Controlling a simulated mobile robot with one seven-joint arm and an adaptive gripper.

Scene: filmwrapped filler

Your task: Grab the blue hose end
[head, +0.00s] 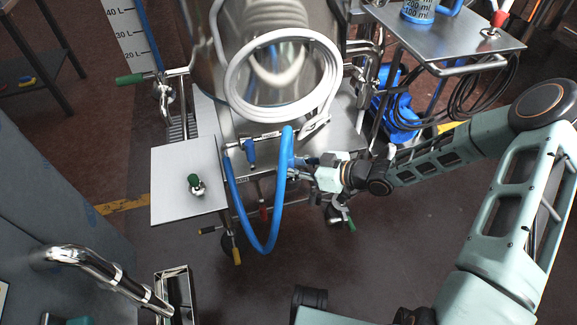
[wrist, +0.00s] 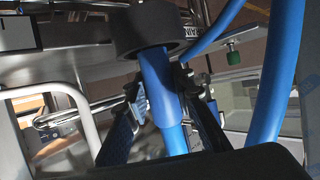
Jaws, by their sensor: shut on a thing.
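The blue hose (head: 270,240) hangs in a U-shaped loop in front of the steel machine. Its right-hand upright end (head: 287,145) is at my gripper (head: 302,164), which reaches in from the right. In the wrist view the blue hose end (wrist: 160,85) stands between the two dark fingers of my gripper (wrist: 165,105), and the gripper is shut on it. A thick black ring (wrist: 142,28) sits around the hose end just above the fingers. More of the blue hose (wrist: 278,80) passes at the right of the wrist view. The lower finger contact is partly hidden.
A coiled white hose (head: 232,85) hangs on the machine above. A steel side plate (head: 175,205) with a green-knobbed fitting (head: 195,184) is at left. A steel shelf (head: 470,40) and black cable coil (head: 480,90) are at upper right. Open floor (head: 350,265) lies below.

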